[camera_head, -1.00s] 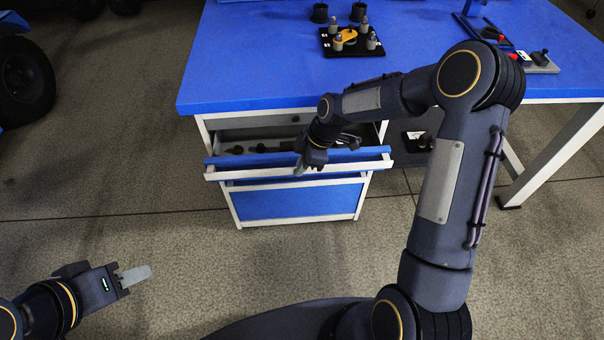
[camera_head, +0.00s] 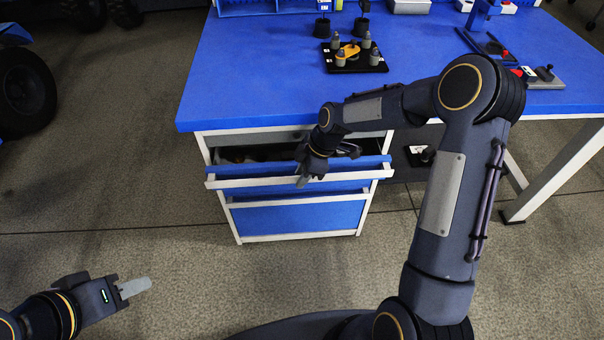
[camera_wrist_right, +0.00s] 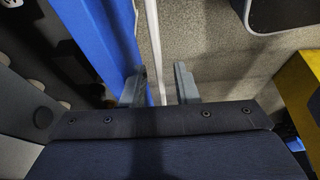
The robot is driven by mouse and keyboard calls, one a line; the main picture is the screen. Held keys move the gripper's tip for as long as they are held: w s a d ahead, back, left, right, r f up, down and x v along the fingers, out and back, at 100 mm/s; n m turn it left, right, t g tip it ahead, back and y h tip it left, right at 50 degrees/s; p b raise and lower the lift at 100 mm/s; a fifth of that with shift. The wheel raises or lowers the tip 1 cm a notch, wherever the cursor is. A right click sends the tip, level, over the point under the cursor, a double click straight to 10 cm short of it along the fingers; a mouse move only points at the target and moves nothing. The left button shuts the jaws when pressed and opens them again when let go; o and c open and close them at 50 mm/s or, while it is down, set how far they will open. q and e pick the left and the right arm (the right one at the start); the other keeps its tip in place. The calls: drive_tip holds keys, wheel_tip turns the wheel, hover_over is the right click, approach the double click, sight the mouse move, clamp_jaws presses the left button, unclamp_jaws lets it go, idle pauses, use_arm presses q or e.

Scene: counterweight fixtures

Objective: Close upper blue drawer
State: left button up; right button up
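The upper blue drawer (camera_head: 235,178) of the cabinet under the blue table is partly pulled out, its white front edge sticking out past the lower fronts. Dark items lie inside, partly hidden. My right gripper (camera_head: 304,181) is at the middle of this drawer's front, pointing down. In the right wrist view my right gripper (camera_wrist_right: 160,88) has its fingers apart, with the drawer's white edge (camera_wrist_right: 153,40) running between them. The left finger is close to the edge; I cannot tell if it touches. My left gripper (camera_head: 134,287) is over bare floor at lower left, seen side-on.
Below is a larger blue drawer (camera_head: 290,219), shut. The blue table (camera_head: 240,80) overhangs the cabinet and carries a black fixture plate (camera_head: 378,66) with grey weights. A white table leg (camera_head: 550,175) stands at right. Floor left of the cabinet is clear.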

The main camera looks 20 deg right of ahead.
drive_tip(key=p+v, duration=0.1)
drive_tip(key=v, duration=0.7)
drive_tip(key=shift+a, duration=0.1)
